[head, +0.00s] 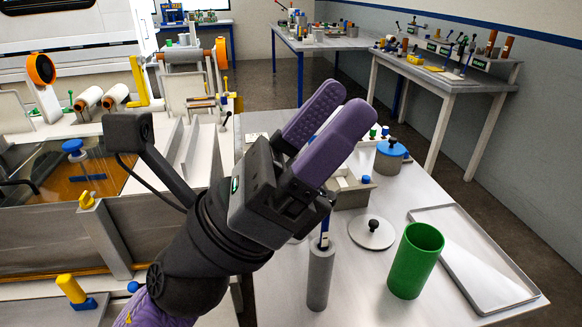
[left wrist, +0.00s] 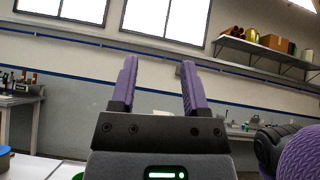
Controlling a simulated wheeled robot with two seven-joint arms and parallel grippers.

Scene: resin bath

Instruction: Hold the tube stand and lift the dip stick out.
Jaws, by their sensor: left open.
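The tube stand (head: 320,278) is a grey upright cylinder near the front of the white table in the head view. The dip stick (head: 325,233) stands in it, its blue upper part rising out of the top; its upper end is partly hidden by my left gripper. My left gripper (head: 347,103) is open and empty, raised above and behind the stand, with purple fingers pointing up and away. My right gripper is not in view.
A green cup (head: 416,262) stands to the right of the stand, with a round lid (head: 372,232) behind. A flat metal tray (head: 472,262) lies along the right edge. A blue-lidded pot (head: 390,158) stands farther back. A glass-walled bath (head: 75,175) is at left.

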